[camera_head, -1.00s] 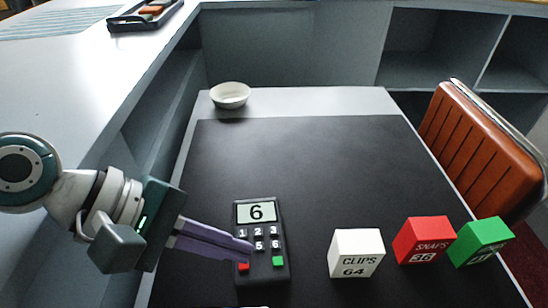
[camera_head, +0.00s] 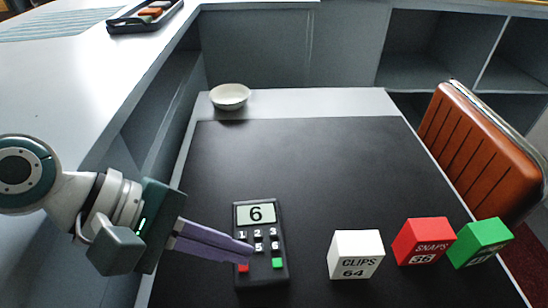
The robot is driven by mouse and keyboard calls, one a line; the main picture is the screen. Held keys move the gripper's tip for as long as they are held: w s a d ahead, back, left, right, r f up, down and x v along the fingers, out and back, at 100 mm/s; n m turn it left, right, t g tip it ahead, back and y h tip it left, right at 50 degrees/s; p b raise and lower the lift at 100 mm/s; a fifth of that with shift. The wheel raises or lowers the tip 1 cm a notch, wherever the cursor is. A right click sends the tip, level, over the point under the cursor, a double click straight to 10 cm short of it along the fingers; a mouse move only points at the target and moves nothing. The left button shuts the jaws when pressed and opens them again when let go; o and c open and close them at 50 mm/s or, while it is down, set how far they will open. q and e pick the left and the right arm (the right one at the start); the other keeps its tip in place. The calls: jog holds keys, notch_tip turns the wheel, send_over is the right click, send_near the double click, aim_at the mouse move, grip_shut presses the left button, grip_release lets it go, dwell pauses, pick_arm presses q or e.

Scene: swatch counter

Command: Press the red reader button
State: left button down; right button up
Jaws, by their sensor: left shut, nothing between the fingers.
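The dark card reader (camera_head: 262,280) lies on the black mat, its display (camera_head: 256,213) showing 6. Its red button (camera_head: 243,268) is at the lower left of the keypad, partly covered by my gripper. A green button (camera_head: 278,263) is at the lower right. My left gripper (camera_head: 250,250) is shut and empty, its purple fingers reaching in from the left over the keypad's left side. The fingertips are just above the red button in the picture; I cannot tell whether they touch the reader. My right gripper is not in view.
A white CLIPS box (camera_head: 356,250), a red SNAPS box (camera_head: 424,238) and a green box (camera_head: 481,239) stand to the right. A white bowl (camera_head: 230,95) is at the back. The middle of the mat (camera_head: 310,165) is clear.

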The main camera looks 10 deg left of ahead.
pick_arm(q)
jog(key=shift+f, duration=0.15)
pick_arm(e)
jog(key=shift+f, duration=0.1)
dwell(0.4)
pick_arm(q)
jog(key=shift+f, duration=0.3)
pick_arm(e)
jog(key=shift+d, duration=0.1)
